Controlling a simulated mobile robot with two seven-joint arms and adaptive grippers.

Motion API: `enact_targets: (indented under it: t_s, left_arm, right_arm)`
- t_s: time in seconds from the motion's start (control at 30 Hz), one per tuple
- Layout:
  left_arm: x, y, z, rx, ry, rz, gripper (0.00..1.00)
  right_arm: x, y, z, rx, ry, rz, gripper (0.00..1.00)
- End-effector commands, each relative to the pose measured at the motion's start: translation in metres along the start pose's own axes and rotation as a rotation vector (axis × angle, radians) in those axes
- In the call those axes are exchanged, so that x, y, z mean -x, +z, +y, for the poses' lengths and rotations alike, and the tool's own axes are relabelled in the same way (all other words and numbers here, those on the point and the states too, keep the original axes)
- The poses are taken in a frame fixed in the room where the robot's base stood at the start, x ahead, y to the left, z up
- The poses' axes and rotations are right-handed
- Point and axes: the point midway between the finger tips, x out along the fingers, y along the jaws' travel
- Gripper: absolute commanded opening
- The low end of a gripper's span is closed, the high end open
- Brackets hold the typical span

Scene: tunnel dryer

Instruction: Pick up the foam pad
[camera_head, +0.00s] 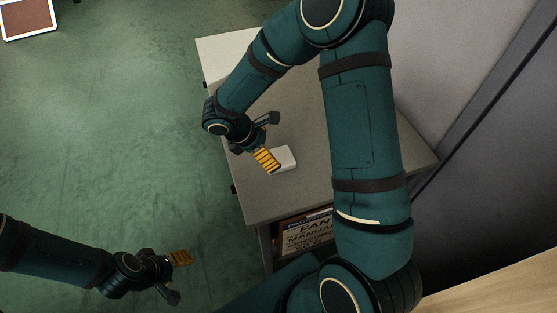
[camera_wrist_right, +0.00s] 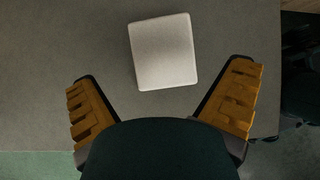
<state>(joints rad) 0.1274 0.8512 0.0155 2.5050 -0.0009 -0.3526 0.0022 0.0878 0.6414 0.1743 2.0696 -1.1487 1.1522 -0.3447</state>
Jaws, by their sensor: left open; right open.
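The foam pad (camera_head: 286,160) is a small pale block with rounded corners. It lies flat on the grey top of a low cabinet (camera_head: 222,62). In the right wrist view the pad (camera_wrist_right: 163,52) lies ahead of and between the fingers, not touching them. My right gripper (camera_head: 268,145) is over the cabinet top beside the pad and partly overlaps its left edge in the head view. Its orange fingers stand wide apart in the right wrist view (camera_wrist_right: 163,105), with nothing between the tips. My left gripper (camera_head: 182,277) is at the lower left, open and empty, above the green floor.
An open shelf under the cabinet top holds a box with printed lettering (camera_head: 305,236). A grey wall or panel (camera_head: 450,60) stands close on the right. A wooden surface (camera_head: 500,290) is at the lower right. Green floor (camera_head: 110,120) lies clear to the left.

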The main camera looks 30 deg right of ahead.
Motion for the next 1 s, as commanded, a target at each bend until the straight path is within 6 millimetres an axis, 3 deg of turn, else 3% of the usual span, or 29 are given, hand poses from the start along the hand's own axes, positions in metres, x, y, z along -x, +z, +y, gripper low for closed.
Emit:
enact_targets:
  t_s: [0.4, 0.7, 0.77, 0.8, 0.83, 1.0]
  left_arm:
    - [-0.014, -0.002, -0.005, -0.001, 0.0, 0.007, 0.57]
    - [-0.014, -0.002, -0.005, -0.001, 0.0, 0.008, 0.57]
    - [-0.014, -0.002, -0.005, -0.001, 0.0, 0.008, 0.57]
    - [-0.014, -0.002, -0.005, -0.001, 0.0, 0.008, 0.57]
    - [-0.014, -0.002, -0.005, -0.001, 0.0, 0.008, 0.57]
    - [-0.014, -0.002, -0.005, -0.001, 0.0, 0.008, 0.57]
  right_arm:
    - [-0.049, 0.0, -0.004, 0.0, -0.002, -0.001, 1.0]
    - [-0.053, 0.0, -0.003, 0.001, 0.0, 0.0, 1.0]
    - [-0.053, 0.0, -0.003, 0.001, 0.0, 0.0, 0.82]
    - [-0.053, 0.0, -0.003, 0.001, 0.0, 0.0, 0.68]
    - [-0.053, 0.0, -0.003, 0.001, 0.0, 0.0, 0.62]
    - [-0.052, 0.0, -0.003, 0.0, 0.0, 0.0, 0.61]
